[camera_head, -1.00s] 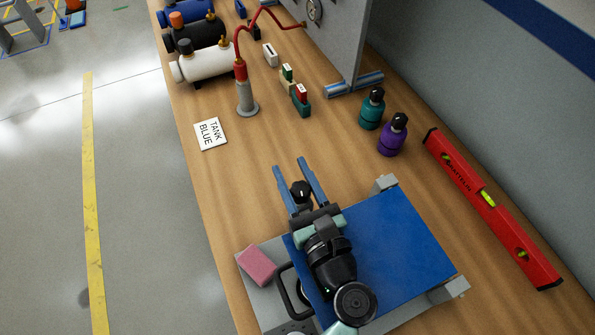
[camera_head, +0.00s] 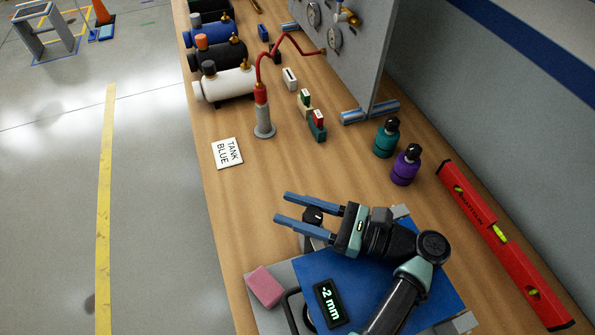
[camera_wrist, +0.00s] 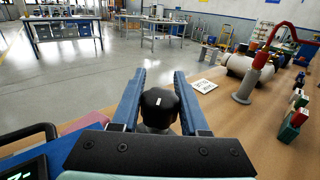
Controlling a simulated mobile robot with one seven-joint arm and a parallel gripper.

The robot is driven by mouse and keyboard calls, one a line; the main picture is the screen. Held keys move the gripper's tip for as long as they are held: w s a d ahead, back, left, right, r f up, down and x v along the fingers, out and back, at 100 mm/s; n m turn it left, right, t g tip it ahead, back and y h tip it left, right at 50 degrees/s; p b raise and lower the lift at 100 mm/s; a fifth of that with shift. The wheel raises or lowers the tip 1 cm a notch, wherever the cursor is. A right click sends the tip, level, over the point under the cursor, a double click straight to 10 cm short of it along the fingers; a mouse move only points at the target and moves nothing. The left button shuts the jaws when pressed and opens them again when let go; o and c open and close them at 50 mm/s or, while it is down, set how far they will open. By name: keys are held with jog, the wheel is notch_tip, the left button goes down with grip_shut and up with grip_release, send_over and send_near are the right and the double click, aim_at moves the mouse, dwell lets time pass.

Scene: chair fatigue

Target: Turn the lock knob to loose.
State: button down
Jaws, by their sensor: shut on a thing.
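The lock knob (camera_head: 313,214) is a black, round-topped knob with a white mark on top. It stands on a grey post beside the blue plate (camera_head: 440,284). My gripper (camera_head: 280,206) reaches in from the right in the head view, its two blue fingers pointing left past the knob. It is shut on the knob, one finger on each side. In the wrist view the knob (camera_wrist: 159,106) sits between the fingers, its white mark pointing roughly along them. A small black display (camera_head: 330,303) on the blue plate reads "-2 mm". My arm covers part of the plate.
A pink block (camera_head: 264,287) lies on the grey base left of the plate. Purple (camera_head: 405,166) and teal (camera_head: 386,138) bottles and a red level (camera_head: 500,243) are to the right. A "TANK BLUE" card (camera_head: 227,153) lies farther back. The wood left of the knob is clear.

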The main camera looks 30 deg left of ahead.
jog(key=n+g+h+b, duration=0.2)
jog(key=g+b, duration=0.1)
jog(key=b, duration=0.2)
jog(key=s+n+g+h+b, duration=0.1)
jog(key=n+g+h+b, duration=0.1)
jog(key=b, duration=0.3)
jog(key=d+f+n+g+h+b, duration=0.1)
jog(key=n+g+h+b, duration=0.1)
jog(key=g+b, duration=0.3)
jog(key=shift+s+f+n, duration=0.1)
jog(key=shift+s+n, duration=0.3)
jog(key=shift+n, duration=0.4)
jog(key=n+g+h+b, duration=0.1)
jog(key=b, duration=0.3)
jog(key=shift+s+r, duration=0.15)
jog(key=shift+r, duration=0.05)
jog(key=shift+d+r+h+b, duration=0.1)
jog(key=shift+r+h+b, duration=0.25)
jog(key=shift+b, duration=0.4)
jog(key=shift+f, duration=0.1)
jog(key=shift+c, duration=2.1)
grip_release()
jog(key=shift+s, duration=0.1)
jog(key=shift+r+p, duration=0.25)
jog(key=shift+p, duration=0.1)
